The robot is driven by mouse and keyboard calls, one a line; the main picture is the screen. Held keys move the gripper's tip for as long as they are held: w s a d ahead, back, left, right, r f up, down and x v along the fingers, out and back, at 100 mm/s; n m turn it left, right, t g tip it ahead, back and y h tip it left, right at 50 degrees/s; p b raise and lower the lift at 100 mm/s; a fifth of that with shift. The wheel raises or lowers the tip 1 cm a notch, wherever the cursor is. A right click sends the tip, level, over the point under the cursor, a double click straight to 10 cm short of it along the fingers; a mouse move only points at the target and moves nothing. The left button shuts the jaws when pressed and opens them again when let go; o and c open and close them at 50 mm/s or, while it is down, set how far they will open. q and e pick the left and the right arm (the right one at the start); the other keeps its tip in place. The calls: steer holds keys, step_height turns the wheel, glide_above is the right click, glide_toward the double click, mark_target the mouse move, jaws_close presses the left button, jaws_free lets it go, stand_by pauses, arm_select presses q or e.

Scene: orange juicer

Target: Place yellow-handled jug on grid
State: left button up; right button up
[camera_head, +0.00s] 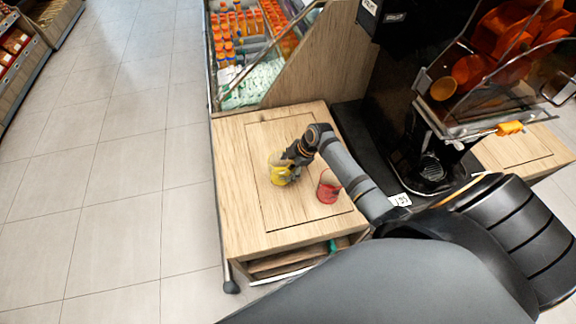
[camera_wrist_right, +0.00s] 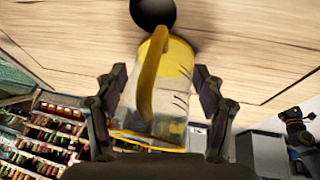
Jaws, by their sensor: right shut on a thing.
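The yellow-handled jug (camera_head: 280,174) is at the wooden counter's middle in the head view; I cannot tell whether it touches the wood. In the right wrist view the jug (camera_wrist_right: 172,100) is clear-walled, with a yellow handle and yellow ends, between my fingers. My right gripper (camera_head: 288,166) is shut on it; its fingers also show in the right wrist view (camera_wrist_right: 158,85). The grid (camera_head: 432,172) is the small dark round drip area at the foot of the black juicer, to the right, with nothing on it. My left gripper is out of view.
A red jug (camera_head: 328,189) stands on the wooden counter (camera_head: 238,205), close right of the yellow one. The black juicer (camera_head: 395,110) has a clear cover and orange parts above the grid. A bottle cooler (camera_head: 245,60) adjoins the counter behind. The counter's left side is bare.

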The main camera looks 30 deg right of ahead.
steer(key=shift+f, duration=0.2)
steer(key=o, duration=1.2)
steer(key=shift+r, duration=0.1)
